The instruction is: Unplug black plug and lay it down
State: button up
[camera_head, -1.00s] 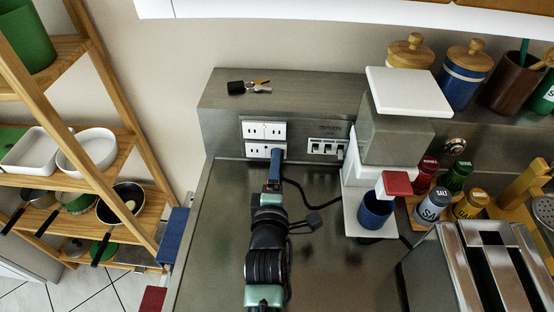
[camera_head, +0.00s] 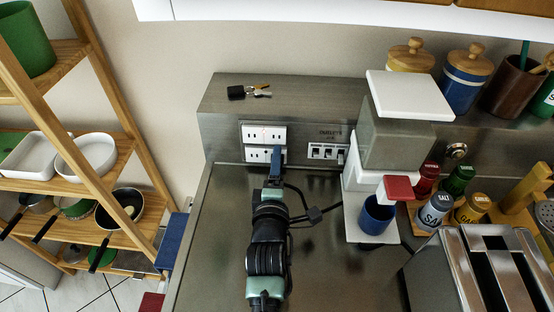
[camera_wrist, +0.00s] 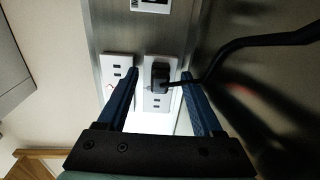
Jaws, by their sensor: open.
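The black plug (camera_wrist: 160,72) sits in a white wall outlet plate (camera_wrist: 153,98), seen in the wrist view. Its black cord (camera_wrist: 240,43) leads off to the right. My gripper (camera_wrist: 159,75) is open, with one blue finger on each side of the plug and visible gaps between. In the head view, my gripper (camera_head: 276,155) is at the lower right of the white outlet block (camera_head: 264,136) on the steel backsplash. There the plug is mostly hidden by my gripper, and a dark cord with a small block (camera_head: 314,214) lies to the right.
A switch panel (camera_head: 327,151) is right of the outlets. Keys (camera_head: 250,91) lie on the ledge above. The steel counter (camera_head: 215,240) is clear left of my arm.

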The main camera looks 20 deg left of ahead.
dwell(0.9)
grip_shut()
dwell(1.1)
jog(key=shift+s+p, duration=0.15)
jog(key=shift+p, duration=0.2)
jog(key=shift+p+v, duration=1.45)
jog(key=shift+v, duration=1.45)
